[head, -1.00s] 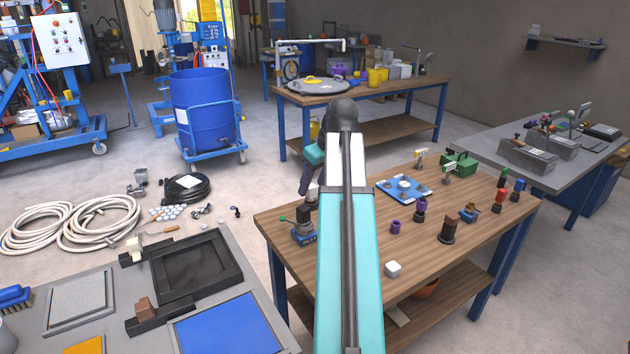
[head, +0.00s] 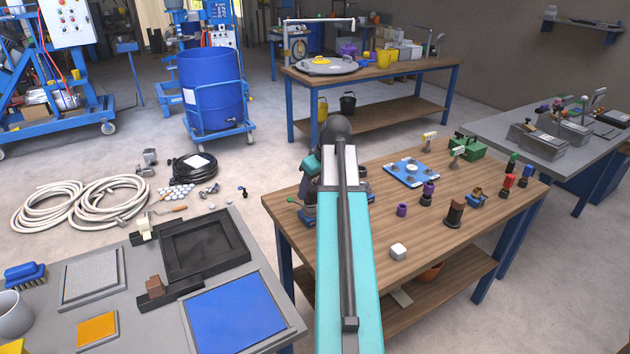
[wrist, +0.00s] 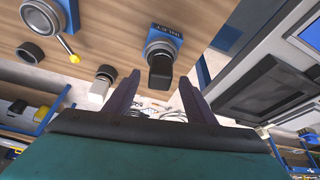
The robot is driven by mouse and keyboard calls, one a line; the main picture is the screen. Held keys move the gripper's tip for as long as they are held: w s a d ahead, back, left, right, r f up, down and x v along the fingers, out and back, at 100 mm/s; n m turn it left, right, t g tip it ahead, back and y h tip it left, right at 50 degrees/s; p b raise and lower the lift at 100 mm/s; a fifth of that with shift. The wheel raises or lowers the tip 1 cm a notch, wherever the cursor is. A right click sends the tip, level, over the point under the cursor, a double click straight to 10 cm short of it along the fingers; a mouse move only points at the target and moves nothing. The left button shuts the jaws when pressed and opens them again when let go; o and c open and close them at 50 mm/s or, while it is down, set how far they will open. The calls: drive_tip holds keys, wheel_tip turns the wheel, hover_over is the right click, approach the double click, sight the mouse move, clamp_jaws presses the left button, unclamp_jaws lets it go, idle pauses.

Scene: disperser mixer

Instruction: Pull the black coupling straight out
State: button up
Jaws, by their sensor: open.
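The black coupling (wrist: 160,70) sits in a round grey fitting on a blue block (wrist: 166,34) marked INLET, in the wrist view's upper middle. My gripper (wrist: 159,77) is open. Its two dark fingers point toward the coupling, one tip to each side of it in the picture. I see no contact, and the remaining gap is hard to judge.
A grey bench (head: 262,243) with trays stands at left. A yellow-tipped lever (wrist: 68,47) is left of the coupling in the wrist view.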

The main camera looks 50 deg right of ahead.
drive_tip(key=shift+x, duration=0.95)
clamp_jaws()
drive_tip(key=shift+r+p, duration=2.3)
drive_tip(key=shift+r, duration=0.85)
drive_tip(key=shift+r+p, duration=1.3)
drive_tip(key=shift+r, duration=0.55)
